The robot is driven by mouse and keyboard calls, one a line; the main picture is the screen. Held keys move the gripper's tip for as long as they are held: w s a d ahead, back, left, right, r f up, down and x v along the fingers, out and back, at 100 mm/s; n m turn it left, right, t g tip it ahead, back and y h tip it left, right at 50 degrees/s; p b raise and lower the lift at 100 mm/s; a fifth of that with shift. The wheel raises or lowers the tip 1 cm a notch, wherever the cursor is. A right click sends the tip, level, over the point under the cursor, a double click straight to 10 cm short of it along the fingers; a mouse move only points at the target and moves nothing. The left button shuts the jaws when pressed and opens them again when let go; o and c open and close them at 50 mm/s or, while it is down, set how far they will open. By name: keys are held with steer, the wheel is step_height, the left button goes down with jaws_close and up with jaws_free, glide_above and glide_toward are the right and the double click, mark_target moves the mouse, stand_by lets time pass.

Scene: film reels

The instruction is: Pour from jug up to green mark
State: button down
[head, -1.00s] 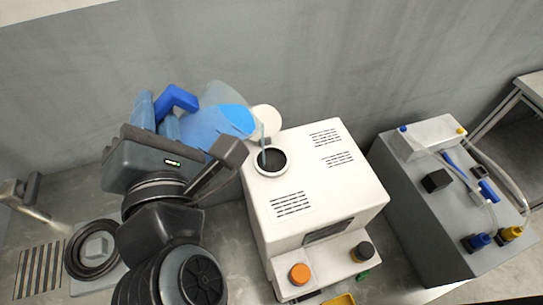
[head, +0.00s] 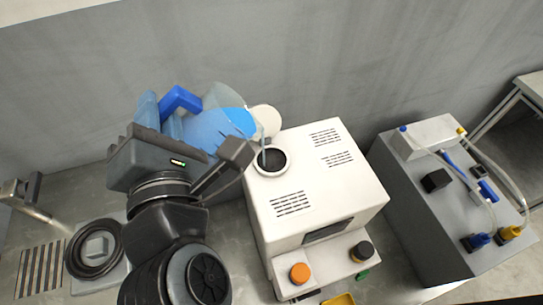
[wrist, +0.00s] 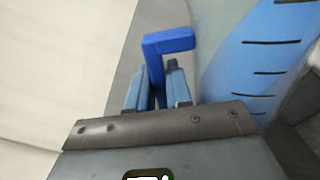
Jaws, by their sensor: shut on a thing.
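My gripper (wrist: 157,95) is shut on the blue handle (wrist: 168,45) of a clear jug (head: 217,97). The jug is tilted to the right and holds blue liquid (head: 218,128); in the wrist view dark graduation lines show on its side (wrist: 270,72). Its lip is above the round dark-lined opening (head: 271,160) in the top of a white machine (head: 345,185). A thin pale blue stream (head: 263,150) runs down from the lip into the opening. The level inside is too dark to read, and I cannot make out a green mark there.
A round white lid (head: 266,119) stands behind the opening. Orange (head: 300,273) and black (head: 362,251) knobs are on the machine's front. A grey unit with tubes (head: 430,200) stands to the right. A tap (head: 22,195) runs at the left near a black ring (head: 92,249).

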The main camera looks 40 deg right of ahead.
steer(key=shift+s+d+m, duration=0.15)
steer(key=shift+d+m, duration=0.2)
steer(key=shift+m, duration=0.25)
stand_by(2.0)
steer(key=shift+s+d+m+p, duration=0.1)
steer(key=shift+d+m+p, duration=0.1)
steer(key=shift+m+p, duration=0.1)
steer(key=shift+s+d+f+m, duration=0.15)
steer(key=shift+d+f+m, duration=0.15)
steer(key=shift+d+m, duration=0.25)
stand_by(4.5)
